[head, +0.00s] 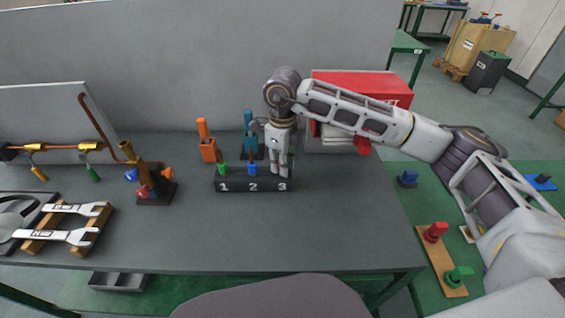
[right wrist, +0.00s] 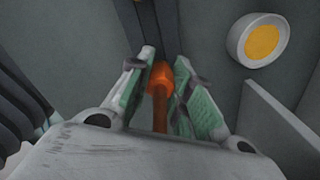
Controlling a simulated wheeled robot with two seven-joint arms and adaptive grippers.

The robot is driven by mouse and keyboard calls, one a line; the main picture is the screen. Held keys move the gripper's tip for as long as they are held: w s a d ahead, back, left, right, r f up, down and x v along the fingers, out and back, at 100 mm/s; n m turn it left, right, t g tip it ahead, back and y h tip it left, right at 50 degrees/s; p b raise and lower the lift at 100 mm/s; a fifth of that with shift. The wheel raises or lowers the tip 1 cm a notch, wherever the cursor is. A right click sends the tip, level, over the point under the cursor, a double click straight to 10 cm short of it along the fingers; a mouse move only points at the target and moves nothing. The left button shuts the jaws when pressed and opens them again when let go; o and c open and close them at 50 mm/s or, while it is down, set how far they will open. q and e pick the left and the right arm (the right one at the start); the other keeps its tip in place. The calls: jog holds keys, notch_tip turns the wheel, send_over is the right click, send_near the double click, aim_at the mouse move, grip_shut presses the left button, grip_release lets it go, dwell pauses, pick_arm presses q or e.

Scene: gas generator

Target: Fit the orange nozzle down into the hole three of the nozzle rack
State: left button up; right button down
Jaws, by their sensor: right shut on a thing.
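The black nozzle rack (head: 237,188) stands on the workbench, with white labels 1, 2 and 3 on its front. A green nozzle (head: 223,169) stands at place one and a blue nozzle (head: 252,169) at place two. My right gripper (head: 279,174) points down at place three, its fingertips close above or at the rack there. It is shut on the orange nozzle (right wrist: 161,85), which shows between its fingers in the right wrist view. In the head view the fingers hide the nozzle, and I cannot tell whether its tip is in the hole. My left gripper is out of view.
An orange tool (head: 206,143) and a teal tool (head: 250,135) stand behind the rack. A red box (head: 365,87) is at the back right. A brass torch on a stand (head: 155,190) and a wrench holder (head: 60,222) are to the left. The front bench area is clear.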

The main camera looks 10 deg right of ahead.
jog(key=shift+f+b, duration=0.4)
jog(key=shift+f, duration=0.1)
jog(key=c, duration=1.2)
grip_release()
jog(key=shift+r, duration=0.1)
jog(key=shift+r, duration=5.9)
jog(key=shift+r, duration=0.1)
notch_tip(320, 180, up, 9)
jog(key=p, duration=0.9)
jog(key=shift+r+p, duration=0.45)
jog(key=shift+p, duration=0.15)
jog(key=shift+f, duration=0.1)
